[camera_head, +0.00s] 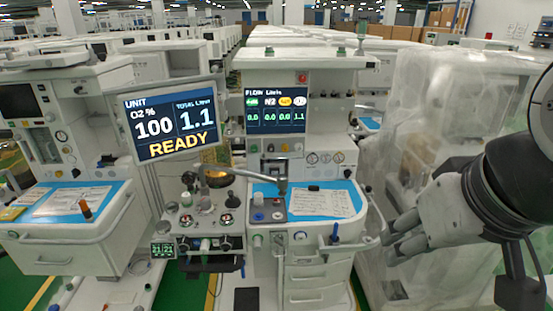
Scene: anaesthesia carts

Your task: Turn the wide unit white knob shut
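The centre machine (300,70) carries a flow screen (275,108) whose white-marked column reads 1.1 and whose other columns read 0.0. A small pale round knob (300,236) sits on its front edge, between a green knob (257,240) and a blue one (334,236); I take it for the white knob, though it is small and blurred. My gripper (391,240) is to the right of this front edge, apart from the knobs. Its grey fingers point left and look spread, with nothing between them. Which machine is the wide unit is not labelled.
A tilted monitor (170,120) reads O2 100, total 1.1, READY. A metal arm (245,174) juts over the centre worktop (325,203). A plastic-wrapped machine (385,165) stands close behind my gripper. Another cart (60,240) stands left. Green floor shows between the carts.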

